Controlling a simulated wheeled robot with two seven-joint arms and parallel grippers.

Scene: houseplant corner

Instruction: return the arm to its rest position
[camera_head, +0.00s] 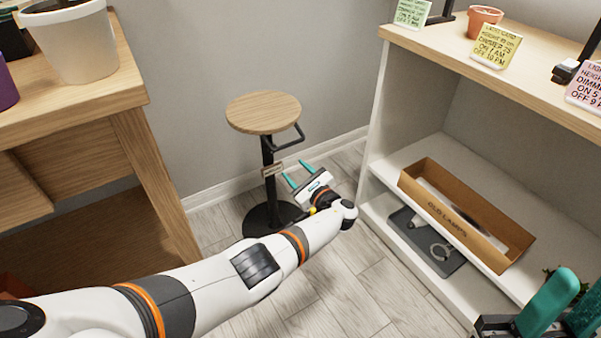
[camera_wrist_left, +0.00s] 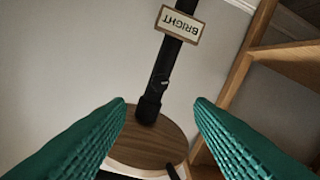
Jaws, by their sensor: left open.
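My left arm reaches in from the lower left of the head view. Its left gripper (camera_head: 298,172) is open and empty, with its teal fingers pointing toward the stool's post. The left wrist view shows both fingers (camera_wrist_left: 159,105) spread apart with nothing between them. The stool (camera_head: 263,112) has a round wooden seat on a black post. Its seat (camera_wrist_left: 145,145) shows upside down beyond the fingers in the left wrist view. My right gripper (camera_head: 567,308) is partly in view at the lower right edge.
A wooden bench (camera_head: 150,170) with a white pot (camera_head: 80,45) stands at the left. A white shelf unit (camera_head: 378,120) at the right holds a cardboard lamp box (camera_head: 450,215) and a grey tray (camera_head: 452,266). A BRIGHT tag (camera_wrist_left: 180,25) hangs on the stool's post.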

